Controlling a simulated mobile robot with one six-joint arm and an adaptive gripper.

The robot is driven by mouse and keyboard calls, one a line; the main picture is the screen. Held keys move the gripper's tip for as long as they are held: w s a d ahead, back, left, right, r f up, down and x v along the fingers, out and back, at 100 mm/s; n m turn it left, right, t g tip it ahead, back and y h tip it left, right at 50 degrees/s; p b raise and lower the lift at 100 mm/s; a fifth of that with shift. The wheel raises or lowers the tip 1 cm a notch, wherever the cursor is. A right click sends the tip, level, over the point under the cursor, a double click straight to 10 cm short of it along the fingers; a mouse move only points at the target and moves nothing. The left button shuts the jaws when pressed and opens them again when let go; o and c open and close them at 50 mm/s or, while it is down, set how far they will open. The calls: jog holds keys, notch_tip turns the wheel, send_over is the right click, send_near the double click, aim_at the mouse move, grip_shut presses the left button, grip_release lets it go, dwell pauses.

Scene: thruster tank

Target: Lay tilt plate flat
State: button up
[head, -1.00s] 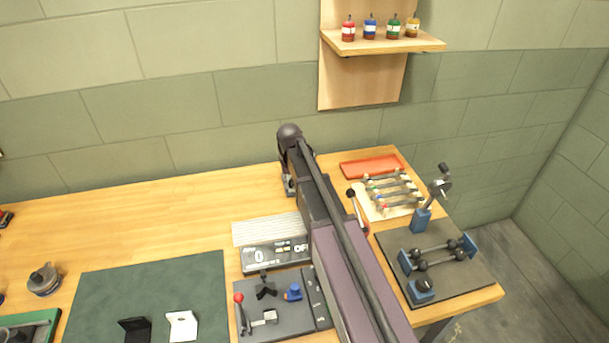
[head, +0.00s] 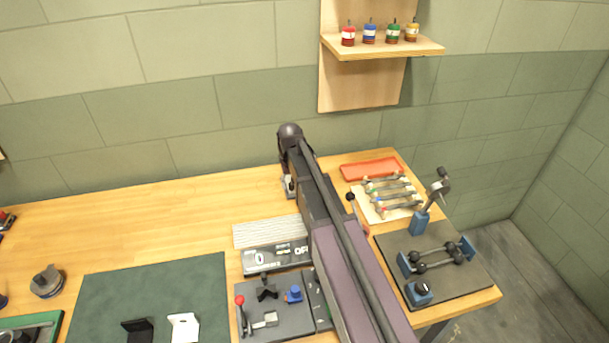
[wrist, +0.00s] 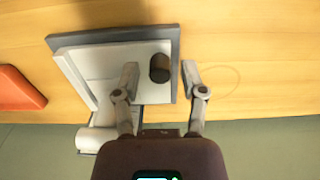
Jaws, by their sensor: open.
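The tilt plate (wrist: 102,68), a pale board with a grey slab along its edge, fills the upper left of the wrist view. A dark round knob (wrist: 159,67) stands at its right side. My gripper (wrist: 160,80) is open, with one finger on either side of the knob. I cannot tell whether either finger touches it. The left finger overlaps the pale board in the picture. How far the plate is tilted is not clear from this angle. In the head view my own arm hides most of this spot.
An orange tray (head: 371,168) lies right of my arm, near a rack of small rods (head: 388,195). A dark fixture board (head: 450,285) sits at the right table edge. A control panel (head: 268,318) and green mat (head: 150,290) lie left. Open wood (head: 150,225) lies at back left.

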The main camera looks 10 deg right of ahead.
jog(key=shift+r+p, duration=2.6)
jog(key=shift+r, duration=0.25)
jog(key=s+d, duration=0.2)
jog(key=s, duration=1.9)
jog(key=shift+s, duration=0.1)
notch_tip(320, 180, up, 11)
jog(key=p, duration=1.1)
jog(key=shift+d, duration=0.1)
